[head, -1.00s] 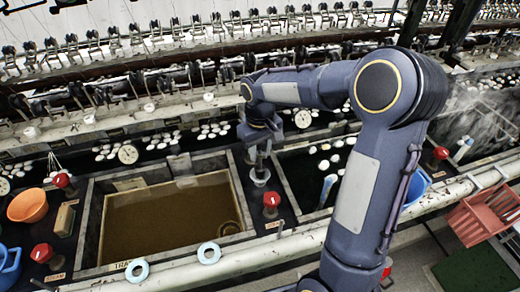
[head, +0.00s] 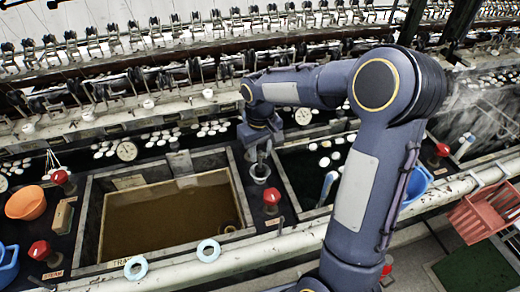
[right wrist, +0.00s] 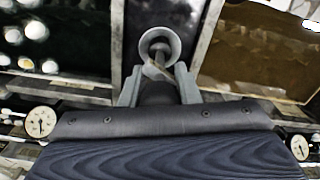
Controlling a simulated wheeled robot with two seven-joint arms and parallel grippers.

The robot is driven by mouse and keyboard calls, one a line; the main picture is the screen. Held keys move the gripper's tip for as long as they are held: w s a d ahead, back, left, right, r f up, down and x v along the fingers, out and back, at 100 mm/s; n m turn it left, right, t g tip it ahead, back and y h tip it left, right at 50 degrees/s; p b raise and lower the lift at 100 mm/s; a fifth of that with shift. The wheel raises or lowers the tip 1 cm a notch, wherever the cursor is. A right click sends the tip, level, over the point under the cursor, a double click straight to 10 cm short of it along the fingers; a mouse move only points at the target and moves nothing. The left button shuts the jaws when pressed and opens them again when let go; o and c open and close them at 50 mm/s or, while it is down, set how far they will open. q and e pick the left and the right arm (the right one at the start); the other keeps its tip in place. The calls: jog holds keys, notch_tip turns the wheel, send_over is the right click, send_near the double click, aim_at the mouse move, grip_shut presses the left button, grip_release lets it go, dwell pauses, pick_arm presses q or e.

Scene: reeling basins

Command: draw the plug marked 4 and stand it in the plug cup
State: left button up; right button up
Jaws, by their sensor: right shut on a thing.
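My right gripper (head: 262,158) hangs over the narrow ledge between two basins. In the right wrist view the gripper (right wrist: 158,88) is shut on a thin brownish plug (right wrist: 152,71), mostly hidden between the fingers. Its mark cannot be read. A pale grey, round-mouthed plug cup (head: 260,171) stands directly below the fingers. In the right wrist view the cup (right wrist: 172,36) lies just beyond the fingertips, its mouth facing me. I cannot tell whether the plug's end is inside the cup. My left gripper is not in view.
A basin of brown water (head: 160,222) lies left of the cup, a dark basin (head: 300,170) with white cocoons to the right. A red valve knob (head: 271,198) stands close in front. A pale rail (head: 240,250) runs along the front. Reeling machinery fills the back.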

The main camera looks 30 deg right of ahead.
jog(key=shift+f+b, duration=0.5)
jog(key=shift+f, duration=0.25)
dwell(0.7)
jog(key=o, duration=0.9)
jog(key=shift+r, duration=0.1)
notch_tip(320, 180, up, 8)
jog(key=shift+f, duration=0.15)
